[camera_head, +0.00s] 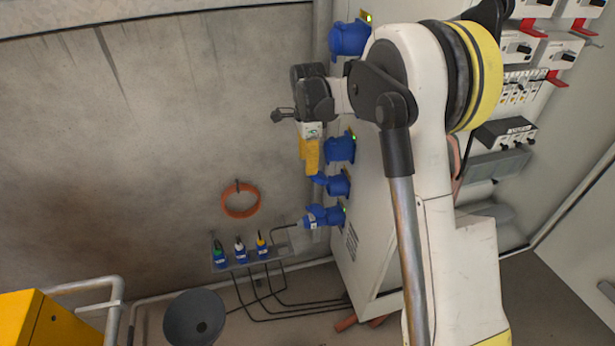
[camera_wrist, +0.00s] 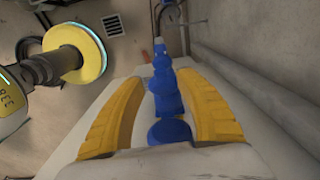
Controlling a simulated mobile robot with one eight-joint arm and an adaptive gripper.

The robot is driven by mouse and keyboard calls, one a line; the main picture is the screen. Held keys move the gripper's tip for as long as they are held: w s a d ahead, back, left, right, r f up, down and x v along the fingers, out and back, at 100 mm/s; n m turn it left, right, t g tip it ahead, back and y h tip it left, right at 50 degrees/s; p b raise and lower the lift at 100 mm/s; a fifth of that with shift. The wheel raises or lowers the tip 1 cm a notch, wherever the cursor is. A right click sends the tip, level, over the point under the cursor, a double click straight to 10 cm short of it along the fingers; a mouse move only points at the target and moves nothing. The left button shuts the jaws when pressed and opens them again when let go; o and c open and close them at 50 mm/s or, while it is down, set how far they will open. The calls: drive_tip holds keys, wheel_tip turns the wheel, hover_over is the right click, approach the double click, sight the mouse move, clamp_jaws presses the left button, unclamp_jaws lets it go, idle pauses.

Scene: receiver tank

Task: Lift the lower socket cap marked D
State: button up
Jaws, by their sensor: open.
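Several blue sockets run down the left side of the white cabinet in the head view. One (camera_head: 340,148) is beside my gripper, and a lower one (camera_head: 338,185) with a blue cap (camera_head: 319,178) is just below the fingertips. I cannot read a D mark on any cap. My gripper (camera_head: 308,172) points down with its yellow fingers, left of the sockets. In the wrist view my gripper (camera_wrist: 158,82) is open, with blue socket parts (camera_wrist: 166,96) lined up between and beyond the fingers. A round blue part (camera_wrist: 168,132) is nearer. I cannot tell whether the fingers touch anything.
A lower socket (camera_head: 335,215) holds a plug (camera_head: 309,222). Plugs with coloured bands stand on a shelf (camera_head: 234,266) at the lower left. An orange ring (camera_head: 240,200) hangs on the wall. The cabinet (camera_head: 372,245) is close on the right; space left of my gripper is clear.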

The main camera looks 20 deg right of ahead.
sight(317, 176)
wheel_tip(317, 176, down, 4)
drive_tip(key=shift+f+b, duration=0.1)
drive_tip(key=shift+b, duration=0.35)
